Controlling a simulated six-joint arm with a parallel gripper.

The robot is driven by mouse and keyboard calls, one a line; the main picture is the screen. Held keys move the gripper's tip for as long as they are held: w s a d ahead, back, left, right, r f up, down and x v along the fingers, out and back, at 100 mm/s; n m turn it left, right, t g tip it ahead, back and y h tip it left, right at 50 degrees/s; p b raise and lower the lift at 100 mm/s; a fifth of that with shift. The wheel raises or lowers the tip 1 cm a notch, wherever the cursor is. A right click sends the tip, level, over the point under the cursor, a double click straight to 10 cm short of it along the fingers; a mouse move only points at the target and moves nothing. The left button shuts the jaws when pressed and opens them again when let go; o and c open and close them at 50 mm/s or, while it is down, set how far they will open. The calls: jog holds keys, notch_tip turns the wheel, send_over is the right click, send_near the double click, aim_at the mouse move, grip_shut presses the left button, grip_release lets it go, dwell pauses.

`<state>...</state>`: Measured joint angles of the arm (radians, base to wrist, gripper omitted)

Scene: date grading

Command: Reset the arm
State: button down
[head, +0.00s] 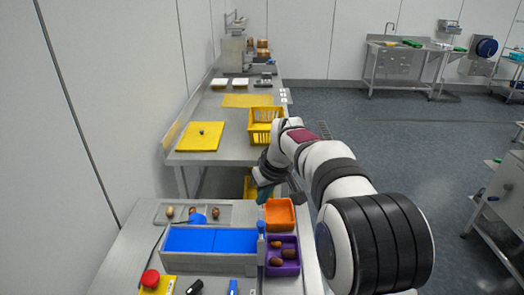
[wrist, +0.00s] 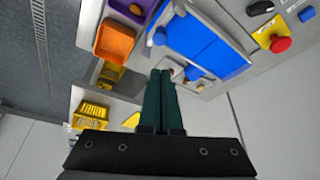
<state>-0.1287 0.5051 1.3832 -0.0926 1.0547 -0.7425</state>
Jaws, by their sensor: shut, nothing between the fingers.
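My gripper (wrist: 162,74) shows in the wrist view with its two dark green fingers together and nothing between them. In the head view my gripper (head: 263,192) hangs above the back edge of the near table, just behind and left of the orange bin (head: 279,214). The orange bin looks empty and also shows in the wrist view (wrist: 113,42), left of the fingers. The purple bin (head: 297,268) in front of it holds several brown dates (head: 288,254). A grey tray (head: 178,220) at the back left of the table holds a few dates.
A blue-topped unit (head: 208,240) fills the middle of the near table. A red button (head: 150,278) on a yellow base is front left. A yellow crate (head: 262,133) stands on the farther bench.

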jog(key=s+d+r+m+g, duration=0.1)
jog(key=s+d+m, duration=0.2)
jog(key=s, duration=0.8)
jog(key=s+d+r+m+g, duration=0.1)
jog(key=s+d+r+m, duration=0.15)
jog(key=s, duration=0.85)
jog(key=s+f+m+g, duration=0.1)
jog(key=s+f+m, duration=0.1)
jog(key=s, duration=0.6)
jog(key=s+d+f+m+g, duration=0.1)
jog(key=s+f+m, duration=0.2)
jog(key=s, duration=0.6)
jog(key=shift+f+m, duration=0.35)
jog(key=shift+f, duration=0.05)
jog(key=shift+d, duration=0.1)
